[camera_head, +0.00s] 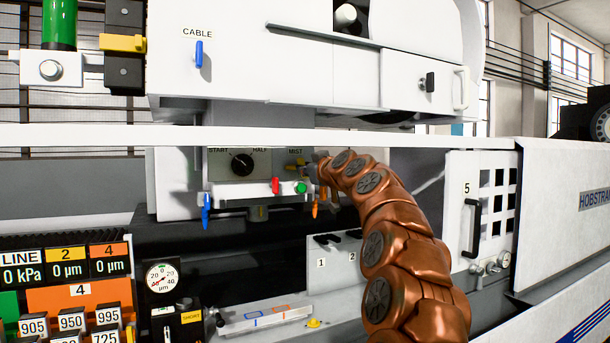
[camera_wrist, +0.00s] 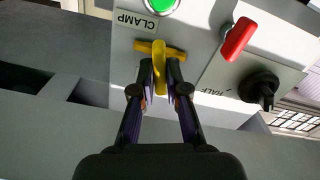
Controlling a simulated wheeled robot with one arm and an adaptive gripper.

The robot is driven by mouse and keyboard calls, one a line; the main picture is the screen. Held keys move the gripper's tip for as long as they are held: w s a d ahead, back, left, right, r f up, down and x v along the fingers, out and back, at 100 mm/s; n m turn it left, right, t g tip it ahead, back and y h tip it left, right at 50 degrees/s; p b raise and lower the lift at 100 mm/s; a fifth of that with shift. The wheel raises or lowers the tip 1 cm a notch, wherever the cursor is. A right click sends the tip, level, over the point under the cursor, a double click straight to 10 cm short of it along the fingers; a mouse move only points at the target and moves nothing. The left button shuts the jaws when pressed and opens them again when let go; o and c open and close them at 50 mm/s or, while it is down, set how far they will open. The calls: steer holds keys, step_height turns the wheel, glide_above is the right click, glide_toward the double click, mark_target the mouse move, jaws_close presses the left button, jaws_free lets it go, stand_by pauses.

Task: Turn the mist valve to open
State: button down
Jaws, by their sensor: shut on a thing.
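The mist valve is a yellow handle with a crosspiece behind it (camera_wrist: 159,62), on the light panel in the wrist view. In the head view its yellow part (camera_head: 297,165) shows just under the MIST label and is partly hidden by my arm's end. My gripper (camera_wrist: 160,80) is shut on the yellow handle, with one dark finger on each side. In the head view my gripper (camera_head: 318,168) reaches the right edge of the panel, and its fingers are small and hard to make out.
Close to the valve are a red lever (camera_wrist: 238,38), a black knob (camera_wrist: 260,88) by the HALF label, and a green button (camera_wrist: 163,4) by the CLAMP label. A white rail (camera_head: 250,135) crosses in front above the panel. Numbered blocks (camera_head: 73,320) stand at lower left.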

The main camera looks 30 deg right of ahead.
steer(key=shift+n+b, duration=0.5)
steer(key=shift+b, duration=0.15)
